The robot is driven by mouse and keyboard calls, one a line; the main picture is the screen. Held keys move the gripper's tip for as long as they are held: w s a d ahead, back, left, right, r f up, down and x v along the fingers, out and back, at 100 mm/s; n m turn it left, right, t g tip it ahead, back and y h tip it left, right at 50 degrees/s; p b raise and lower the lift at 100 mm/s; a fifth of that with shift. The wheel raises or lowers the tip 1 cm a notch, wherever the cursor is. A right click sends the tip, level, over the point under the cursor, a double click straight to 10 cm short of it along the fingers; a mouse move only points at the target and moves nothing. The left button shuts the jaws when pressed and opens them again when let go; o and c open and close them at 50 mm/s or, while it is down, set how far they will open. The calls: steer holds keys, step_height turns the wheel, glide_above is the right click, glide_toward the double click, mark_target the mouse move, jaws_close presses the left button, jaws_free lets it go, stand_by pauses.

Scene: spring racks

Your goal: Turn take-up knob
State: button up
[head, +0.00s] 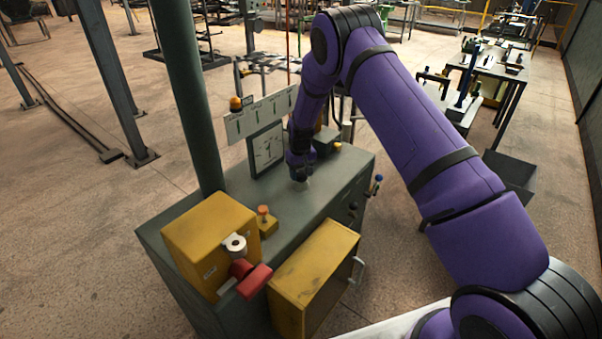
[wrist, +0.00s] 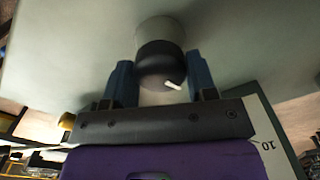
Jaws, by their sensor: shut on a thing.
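The take-up knob (wrist: 160,62) is a dark round knob with a short white pointer mark, on a pale round collar (wrist: 163,28) against the grey-green cabinet top. My gripper (wrist: 161,75) has one blue finger on each side of the knob and is shut on it. In the head view my gripper (head: 300,176) points down at the cabinet top (head: 222,212), in front of the white dial (head: 267,149). The knob is mostly hidden there by my gripper. The white pointer slants toward the lower right in the wrist view.
A yellow box (head: 210,240) with a red handle (head: 253,280) and a small orange button (head: 263,211) stand on the cabinet's near end. A yellow door box (head: 316,270) juts from its front. A green post (head: 186,90) rises beside it. An orange lamp (head: 236,104) is behind.

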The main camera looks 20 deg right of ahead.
steer(key=m, duration=0.5)
steer(key=shift+m, duration=0.3)
steer(key=m, duration=0.9)
steer(key=shift+m, duration=2.2)
steer(key=o, duration=0.9)
steer(key=shift+o, duration=0.2)
steer(key=shift+r, duration=0.1)
